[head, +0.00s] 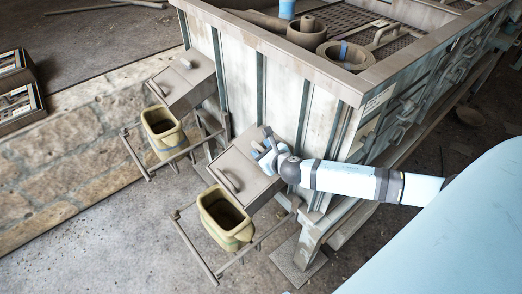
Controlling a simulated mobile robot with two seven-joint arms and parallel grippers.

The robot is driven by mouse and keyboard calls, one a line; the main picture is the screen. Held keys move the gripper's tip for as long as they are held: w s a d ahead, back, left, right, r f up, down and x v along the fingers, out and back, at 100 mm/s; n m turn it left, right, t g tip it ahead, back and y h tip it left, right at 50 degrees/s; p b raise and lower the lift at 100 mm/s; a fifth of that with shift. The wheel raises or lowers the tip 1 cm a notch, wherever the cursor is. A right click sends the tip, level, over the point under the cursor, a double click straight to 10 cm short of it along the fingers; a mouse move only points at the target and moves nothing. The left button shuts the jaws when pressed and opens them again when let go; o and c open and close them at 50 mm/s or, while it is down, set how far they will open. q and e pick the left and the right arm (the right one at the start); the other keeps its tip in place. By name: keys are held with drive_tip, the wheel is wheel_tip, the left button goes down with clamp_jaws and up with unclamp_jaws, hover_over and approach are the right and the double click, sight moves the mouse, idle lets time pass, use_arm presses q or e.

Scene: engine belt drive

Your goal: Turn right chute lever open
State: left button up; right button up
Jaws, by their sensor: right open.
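The right chute (246,171) is a brownish sloped box on the side of the large pale bin. A bar-shaped handle (229,182) stands on its lower left part. A small upright piece (266,131) shows at its upper end, and I cannot tell for sure which of the two is the lever. My right gripper (265,153) is open over the upper part of this chute, close to the small piece. Whether it touches anything is too small to tell. My left gripper is out of view.
A yellowish bucket (226,222) hangs in a metal frame below the right chute. A left chute (181,82) with a similar bucket (163,131) stands farther left. The bin's rim (290,48) rises behind my right arm.

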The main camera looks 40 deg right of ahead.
drive_tip(key=shift+w+f, duration=0.15)
drive_tip(key=shift+w, duration=0.3)
clamp_jaws()
